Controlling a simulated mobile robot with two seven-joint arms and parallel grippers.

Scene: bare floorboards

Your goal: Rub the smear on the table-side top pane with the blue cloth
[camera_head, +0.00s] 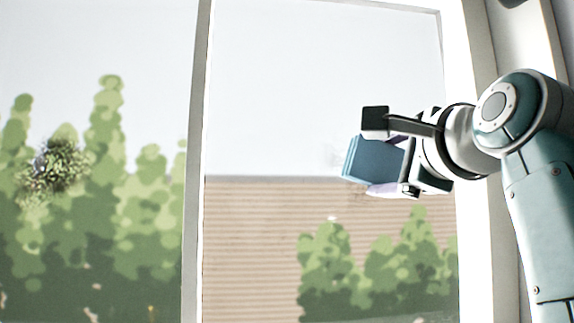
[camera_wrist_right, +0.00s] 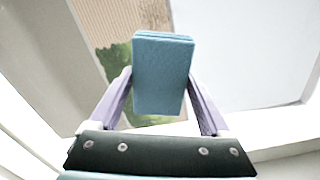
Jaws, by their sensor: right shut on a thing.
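The blue cloth (camera_head: 368,160), a folded pad, is held in my right gripper (camera_head: 378,155) in front of the right pane (camera_head: 300,80). In the right wrist view, the cloth (camera_wrist_right: 162,75) sits between the two pale purple fingers, with the window beyond it. A faint greyish mark (camera_head: 336,155) shows on the right pane just left of the cloth, and may be part of the smear; the cloth and gripper hide the area behind them. I cannot tell whether the cloth touches the glass. My left gripper is out of view.
A white upright bar (camera_head: 195,160) divides the right pane from the left pane (camera_head: 90,40). A dark speckled clump (camera_head: 55,168) shows at the left pane. The white window frame (camera_head: 478,230) runs close behind my right arm. No table is in view.

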